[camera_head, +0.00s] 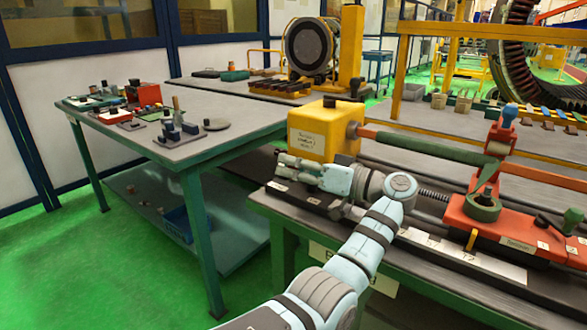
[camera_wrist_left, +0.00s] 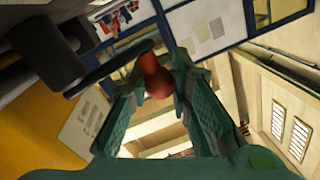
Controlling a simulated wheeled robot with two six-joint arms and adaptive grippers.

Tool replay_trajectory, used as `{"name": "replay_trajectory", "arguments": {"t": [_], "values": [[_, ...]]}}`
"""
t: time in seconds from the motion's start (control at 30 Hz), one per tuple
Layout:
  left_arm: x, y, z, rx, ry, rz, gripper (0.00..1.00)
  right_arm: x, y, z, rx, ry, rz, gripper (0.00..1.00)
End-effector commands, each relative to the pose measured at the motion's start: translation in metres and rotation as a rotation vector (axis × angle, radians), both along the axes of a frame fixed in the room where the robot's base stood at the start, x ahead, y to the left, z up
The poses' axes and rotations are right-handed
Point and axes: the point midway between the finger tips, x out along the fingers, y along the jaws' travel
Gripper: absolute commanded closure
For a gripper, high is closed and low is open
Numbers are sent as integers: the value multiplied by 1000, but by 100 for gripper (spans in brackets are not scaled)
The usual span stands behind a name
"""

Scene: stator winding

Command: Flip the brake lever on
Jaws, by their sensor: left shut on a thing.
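The brake lever shows in the left wrist view as a dark rod (camera_wrist_left: 112,68) with a red knob (camera_wrist_left: 155,78) at its end. My left gripper (camera_wrist_left: 158,85) is shut on the red knob, its two green fingers on either side. In the head view my left gripper (camera_head: 287,163) points left in front of the yellow box (camera_head: 308,133) with a black knob on top. The lever is hidden there, behind or in the gripper. The yellow box side (camera_wrist_left: 55,120) also fills the left of the wrist view. My right gripper is not in view.
A red carriage (camera_head: 500,222) with a green bar (camera_head: 425,150) and a blue-topped handle (camera_head: 508,116) stands right of my left wrist on the machine bench. A green table (camera_head: 185,150) with small parts stands at left.

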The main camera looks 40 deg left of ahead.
Motion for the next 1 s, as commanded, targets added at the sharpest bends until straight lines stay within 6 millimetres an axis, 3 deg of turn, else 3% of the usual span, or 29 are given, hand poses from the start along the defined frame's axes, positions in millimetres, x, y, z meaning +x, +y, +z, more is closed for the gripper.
{"name": "replay_trajectory", "arguments": {"t": [0.1, 0.13, 0.23, 0.6, 1.0], "values": [[0, 0, -1, -2, 2, 1, 100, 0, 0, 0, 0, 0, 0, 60], [0, 0, -1, -3, 2, 0, 76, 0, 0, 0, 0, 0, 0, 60], [0, 0, -1, -2, 2, -1, 60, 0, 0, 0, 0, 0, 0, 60], [0, 0, 6, 0, 0, -1, 60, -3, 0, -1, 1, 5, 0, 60], [0, 0, 92, -1, 0, -1, 60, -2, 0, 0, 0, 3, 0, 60]]}}
